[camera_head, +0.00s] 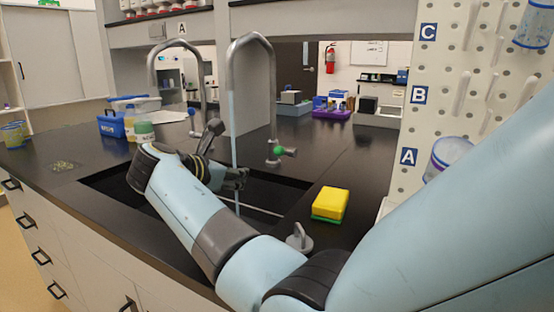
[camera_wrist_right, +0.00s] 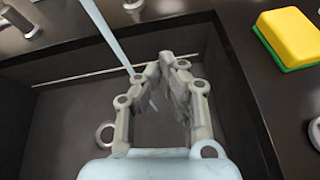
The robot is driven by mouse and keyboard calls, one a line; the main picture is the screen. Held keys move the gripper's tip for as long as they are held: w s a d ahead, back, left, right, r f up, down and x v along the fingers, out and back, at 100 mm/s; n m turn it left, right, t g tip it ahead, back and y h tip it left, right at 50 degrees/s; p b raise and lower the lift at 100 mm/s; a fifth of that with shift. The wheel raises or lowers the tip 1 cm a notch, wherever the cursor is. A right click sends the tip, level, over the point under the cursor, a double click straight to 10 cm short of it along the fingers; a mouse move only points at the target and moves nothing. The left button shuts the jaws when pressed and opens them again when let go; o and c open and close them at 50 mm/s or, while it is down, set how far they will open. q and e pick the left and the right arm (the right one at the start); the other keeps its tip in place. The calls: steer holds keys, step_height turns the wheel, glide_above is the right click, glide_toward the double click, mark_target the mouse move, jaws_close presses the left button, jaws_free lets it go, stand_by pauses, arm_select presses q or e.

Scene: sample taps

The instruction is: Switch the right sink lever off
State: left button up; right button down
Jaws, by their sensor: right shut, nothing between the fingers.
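The right tap (camera_head: 272,100) is a tall grey gooseneck at the back of the black sink (camera_head: 265,190). A pale blue stream of water (camera_head: 235,130) runs from its spout, and the water also crosses the wrist view (camera_wrist_right: 112,38). A small valve with a green end (camera_head: 288,151) sits low on the right tap and looks like its lever; its exact setting is too small to tell. My right gripper (camera_head: 241,178) is shut and empty over the sink, close to the stream and apart from the green-ended valve. Its fingertips (camera_wrist_right: 166,62) meet in the wrist view. My left gripper is out of view.
A left tap (camera_head: 165,46) stands beside the right one, with a grey fitting (camera_head: 213,128) behind my wrist. A yellow and green sponge (camera_head: 331,203) and a grey knob (camera_head: 299,238) are right of the sink. A pegboard (camera_head: 440,60) rises at the right.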

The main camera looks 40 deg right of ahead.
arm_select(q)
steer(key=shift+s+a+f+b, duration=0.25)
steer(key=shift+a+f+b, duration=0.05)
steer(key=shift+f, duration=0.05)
arm_select(e)
steer(key=w+d, duration=0.2)
steer(key=d, duration=0.9)
steer(key=shift+d+f, duration=0.15)
steer(key=shift+f, duration=0.3)
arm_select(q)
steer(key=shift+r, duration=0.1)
arm_select(e)
steer(key=shift+w, duration=0.1)
steer(key=g+y+p, duration=0.1)
steer(key=y+p, duration=0.3)
steer(key=p, duration=1.2)
glide_toward(286, 152)
step_height(286, 152, down, 2)
steer(key=w+d, duration=0.1)
steer(key=w, duration=0.1)
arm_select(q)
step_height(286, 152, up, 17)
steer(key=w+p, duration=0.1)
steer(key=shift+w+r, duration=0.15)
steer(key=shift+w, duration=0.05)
arm_select(e)
steer(key=shift+w+d+r, duration=0.15)
steer(key=shift+d+r, duration=0.25)
steer(key=shift+d, duration=0.2)
